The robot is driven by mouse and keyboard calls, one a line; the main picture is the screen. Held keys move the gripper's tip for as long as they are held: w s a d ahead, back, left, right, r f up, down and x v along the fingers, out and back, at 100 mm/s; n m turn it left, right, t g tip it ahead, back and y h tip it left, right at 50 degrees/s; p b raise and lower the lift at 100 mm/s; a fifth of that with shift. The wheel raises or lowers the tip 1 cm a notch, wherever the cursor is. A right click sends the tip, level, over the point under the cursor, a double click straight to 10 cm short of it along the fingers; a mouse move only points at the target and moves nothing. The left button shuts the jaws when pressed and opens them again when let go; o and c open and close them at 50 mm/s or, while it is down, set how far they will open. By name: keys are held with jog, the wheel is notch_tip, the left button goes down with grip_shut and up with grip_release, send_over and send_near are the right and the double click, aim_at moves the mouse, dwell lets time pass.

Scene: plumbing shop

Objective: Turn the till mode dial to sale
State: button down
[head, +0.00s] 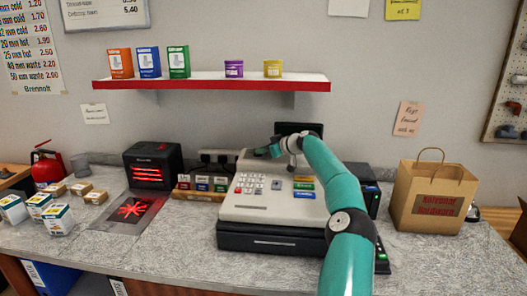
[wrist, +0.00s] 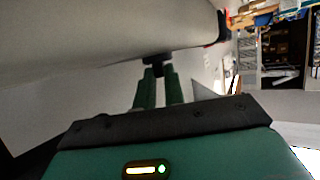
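The till (head: 272,206) is a cream cash register on the counter, with a key block on its sloped top. My gripper (head: 268,152) is at the till's raised upper back part, left of the dark display. In the wrist view, the two green fingers (wrist: 158,76) point at a small dark knob (wrist: 157,58) on a pale surface, which looks like the mode dial. The fingertips are at the knob, with a dark part of it between them. I cannot tell whether they grip it. The dial's markings and pointer direction are hidden.
A red-edged shelf (head: 212,84) with boxes and tins hangs above the till. A black heater-like box (head: 153,166) with glowing red bars stands to the left. A paper bag (head: 432,196) stands to the right. Small boxes (head: 58,218) crowd the counter's left end.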

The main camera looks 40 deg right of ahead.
aim_at(257, 159)
jog(key=shift+a+r+m+h, duration=0.1)
jog(key=shift+a+m+h, duration=0.05)
jog(key=shift+m+h, duration=0.4)
jog(key=m+h, duration=0.1)
jog(key=a+m+h, duration=0.1)
jog(key=h, duration=0.1)
jog(key=shift+w, duration=0.1)
jog(key=m+h, duration=0.1)
jog(key=h, duration=0.1)
jog(key=m+h, duration=0.1)
jog(key=shift+w+a+m+g, duration=0.15)
jog(key=shift+a+m+g, duration=0.1)
jog(key=shift+m+g, duration=0.15)
jog(key=shift+w+a+f+m+g+h, duration=0.1)
jog(key=shift+a+f+m+g+h, duration=0.1)
jog(key=shift+f+m+g+h, duration=0.35)
jog(key=shift+w+a+f+m+g+h, duration=0.1)
jog(key=shift+a+m+g+h, duration=0.15)
jog(key=shift+m+h, duration=0.45)
jog(key=shift+f+m+g+h, duration=0.3)
jog(key=shift+m+g+h, duration=0.25)
jog(key=shift+m, duration=0.25)
jog(key=shift+m+g+h, duration=0.25)
jog(key=shift+m+h, duration=0.05)
jog(key=shift+h, duration=0.15)
jog(key=shift+d, duration=0.1)
jog(key=shift+r+m+g+h, duration=0.15)
jog(key=shift+m+g+h, duration=0.25)
jog(key=shift+m+g, duration=0.15)
jog(key=shift+r, duration=0.35)
